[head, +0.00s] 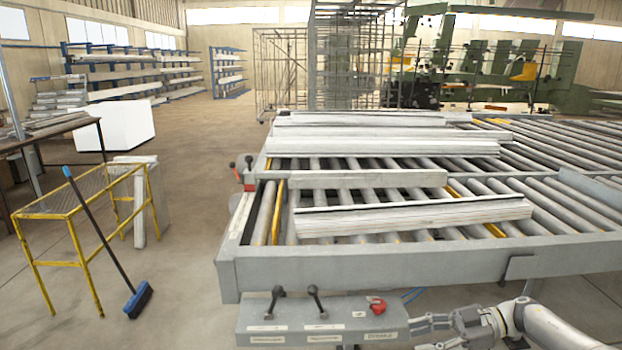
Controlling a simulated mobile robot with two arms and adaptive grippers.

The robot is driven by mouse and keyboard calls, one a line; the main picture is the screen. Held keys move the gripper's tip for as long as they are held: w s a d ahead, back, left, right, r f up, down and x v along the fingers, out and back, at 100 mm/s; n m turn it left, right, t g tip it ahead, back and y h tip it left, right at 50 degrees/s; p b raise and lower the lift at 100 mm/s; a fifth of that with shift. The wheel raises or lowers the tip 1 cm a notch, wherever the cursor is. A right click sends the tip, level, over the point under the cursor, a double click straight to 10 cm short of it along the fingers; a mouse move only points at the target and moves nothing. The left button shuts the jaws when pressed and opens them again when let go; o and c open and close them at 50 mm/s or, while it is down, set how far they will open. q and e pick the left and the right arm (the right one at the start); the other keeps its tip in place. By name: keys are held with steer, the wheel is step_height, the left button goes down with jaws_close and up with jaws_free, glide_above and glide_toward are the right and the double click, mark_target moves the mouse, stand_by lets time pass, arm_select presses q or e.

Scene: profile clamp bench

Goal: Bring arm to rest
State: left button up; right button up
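My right gripper (418,336) is at the bottom of the head view, its arm coming in from the lower right. Its two fingers point left and stand apart, with nothing seen between them; the lower finger is partly cut off by the picture edge. Two black-knobbed levers (277,303) (316,301) stand on the panel further left. My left gripper is not in view.
The roller bench (420,272) fills the right side, with several pale profiles (415,217) lying on it. A yellow frame stand (75,213) and a blue broom (138,300) stand at left. The floor (195,190) between stand and bench is open.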

steer(key=a+f+m+t, duration=0.2)
steer(key=a+f+t, duration=0.15)
steer(key=f, duration=0.35)
steer(key=a+f+m+t, duration=0.2)
steer(key=a+f+t, duration=0.15)
steer(key=f, duration=0.45)
steer(key=s+d+f+m+t+h, duration=0.1)
steer(key=s+f+m+h, duration=0.35)
steer(key=f, duration=0.55)
steer(key=s+d+f+m+t+h, duration=0.1)
steer(key=s+f+m+t+h, duration=0.25)
steer(key=f, duration=0.65)
steer(key=s+d+f+m+g+h, duration=0.1)
steer(key=s+d+f+g+h, duration=0.15)
steer(key=s+f, duration=0.65)
steer(key=s+d+f+m+g+h, duration=0.1)
steer(key=s+f+g+h, duration=0.3)
steer(key=s, duration=0.9)
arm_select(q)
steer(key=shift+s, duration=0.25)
arm_select(e)
steer(key=s+f+m+g, duration=0.1)
steer(key=s+f+g, duration=0.1)
steer(key=s, duration=0.9)
steer(key=s+f+g, duration=0.3)
steer(key=s, duration=0.9)
steer(key=shift+s+f+m, duration=0.25)
steer(key=shift+f+m, duration=0.15)
steer(key=shift+d, duration=0.1)
